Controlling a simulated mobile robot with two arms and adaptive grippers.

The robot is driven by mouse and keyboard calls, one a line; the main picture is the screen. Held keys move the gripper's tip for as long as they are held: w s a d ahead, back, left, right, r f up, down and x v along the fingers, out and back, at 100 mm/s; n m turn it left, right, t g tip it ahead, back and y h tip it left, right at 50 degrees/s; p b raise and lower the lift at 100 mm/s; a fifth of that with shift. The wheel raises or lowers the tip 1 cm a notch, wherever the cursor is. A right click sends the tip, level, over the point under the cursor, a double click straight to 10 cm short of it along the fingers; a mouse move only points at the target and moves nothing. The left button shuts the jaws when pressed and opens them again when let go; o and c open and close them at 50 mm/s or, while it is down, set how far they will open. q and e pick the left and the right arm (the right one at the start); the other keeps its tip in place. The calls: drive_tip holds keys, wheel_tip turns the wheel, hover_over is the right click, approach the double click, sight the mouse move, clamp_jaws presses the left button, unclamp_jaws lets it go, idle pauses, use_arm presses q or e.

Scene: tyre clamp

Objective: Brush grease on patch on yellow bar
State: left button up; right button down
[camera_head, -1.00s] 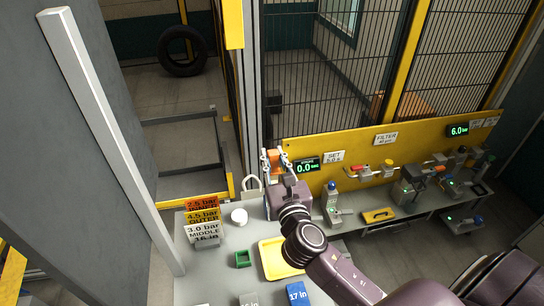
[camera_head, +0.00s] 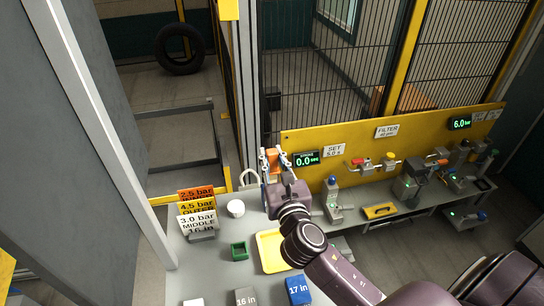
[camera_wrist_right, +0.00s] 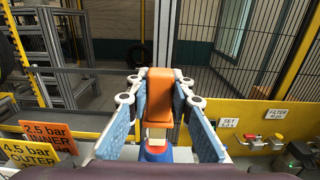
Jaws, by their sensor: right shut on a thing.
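My right gripper (camera_head: 273,158) is shut on an orange block-shaped handle (camera_wrist_right: 159,88), which stands upright between the blue finger pads in the right wrist view. The handle also shows as a small orange patch between the fingertips in the head view (camera_head: 271,154). Below it a pale part shows, with red and blue at the bottom; I cannot tell whether these belong to it. No bristles can be made out. My left gripper is not in view.
A yellow panel (camera_head: 340,150) with gauges and valves stands behind on the right. A wire fence rises behind it.

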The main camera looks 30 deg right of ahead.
drive_tip(key=shift+f+b, duration=0.3)
drive_tip(key=shift+f, duration=0.25)
idle(1.0)
wheel_tip(320, 180, up, 7)
drive_tip(key=p, duration=0.8)
drive_tip(key=shift+r, duration=0.1)
idle(0.7)
